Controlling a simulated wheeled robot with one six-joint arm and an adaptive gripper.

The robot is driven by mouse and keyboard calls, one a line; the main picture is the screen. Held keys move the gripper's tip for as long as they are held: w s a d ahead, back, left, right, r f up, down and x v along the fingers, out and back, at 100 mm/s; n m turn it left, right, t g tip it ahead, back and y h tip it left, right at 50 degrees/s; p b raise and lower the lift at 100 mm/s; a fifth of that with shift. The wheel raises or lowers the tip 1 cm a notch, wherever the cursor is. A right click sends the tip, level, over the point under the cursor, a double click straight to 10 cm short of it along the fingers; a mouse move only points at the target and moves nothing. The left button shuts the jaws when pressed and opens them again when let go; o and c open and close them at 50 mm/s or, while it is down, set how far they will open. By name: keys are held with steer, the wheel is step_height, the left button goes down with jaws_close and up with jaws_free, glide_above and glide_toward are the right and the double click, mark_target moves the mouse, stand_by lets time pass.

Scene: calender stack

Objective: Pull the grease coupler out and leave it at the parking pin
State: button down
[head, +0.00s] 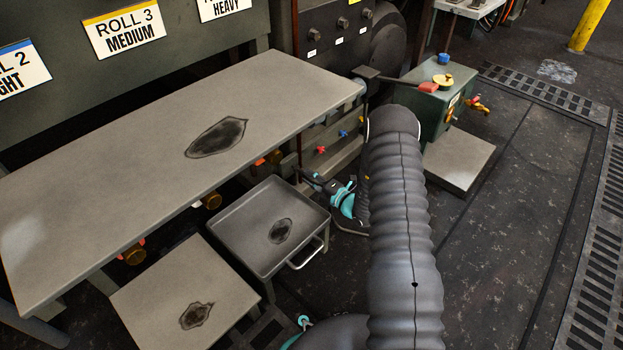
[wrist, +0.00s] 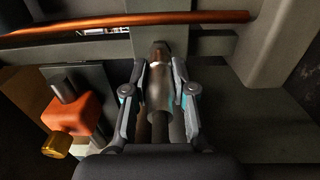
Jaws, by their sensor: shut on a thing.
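The grease coupler (wrist: 157,98) is a dark cylinder with a paler metal collar and a narrower far end. It lies between the fingers of my gripper (wrist: 158,76) in the wrist view. The gripper is shut on it, one finger on each side. The coupler's far end points at a grey upright bar, and I cannot tell whether they touch. In the head view my gripper (head: 313,179) is low beside the machine frame, partly behind my arm, and the coupler is too small to tell there. I cannot pick out the parking pin with certainty.
A copper pipe (wrist: 125,22) crosses above the coupler. An orange block (wrist: 72,116) with a brass knob (wrist: 57,145) stands left of the gripper. In the head view, a long grey table (head: 150,140) and a tray cart (head: 245,225) are left; a green box (head: 436,110) is right.

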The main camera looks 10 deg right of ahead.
steer(key=shift+w+a, duration=0.4)
steer(key=shift+w, duration=0.1)
steer(key=shift+c, duration=2.4)
jaws_free()
steer(key=p+v, duration=0.1)
steer(key=v, duration=0.6)
